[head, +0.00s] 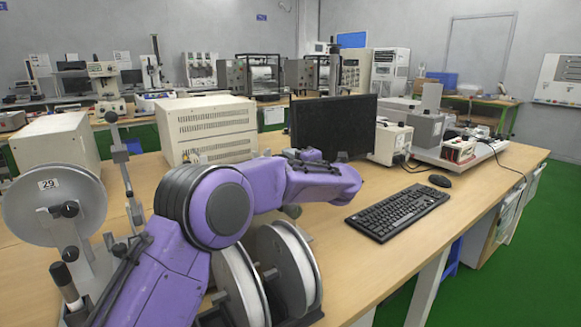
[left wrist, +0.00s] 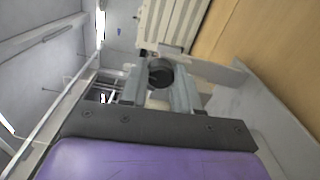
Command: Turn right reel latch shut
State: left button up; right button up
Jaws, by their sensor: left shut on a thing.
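Two pale reels (head: 240,287) stand in front, partly covered by my arm. My arm hides much of the reel mount. My right gripper is not in view.
The wooden table (head: 425,235) carries a keyboard (head: 398,212), a mouse (head: 440,181), a black monitor (head: 333,127) and a vented cream box (head: 207,130). A grey upright post (head: 122,170) stands close to the left gripper. Table room around the keyboard is clear.

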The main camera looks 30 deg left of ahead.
pick_arm(q)
jog(key=shift+f+n+b, duration=0.1)
jog(key=shift+n+b, duration=0.3)
jog(key=shift+n, duration=0.2)
jog(key=o, duration=1.1)
jog(key=shift+c, duration=0.2)
jog(key=v, duration=1)
jog(key=shift+d, duration=0.3)
jog(key=shift+s, duration=0.1)
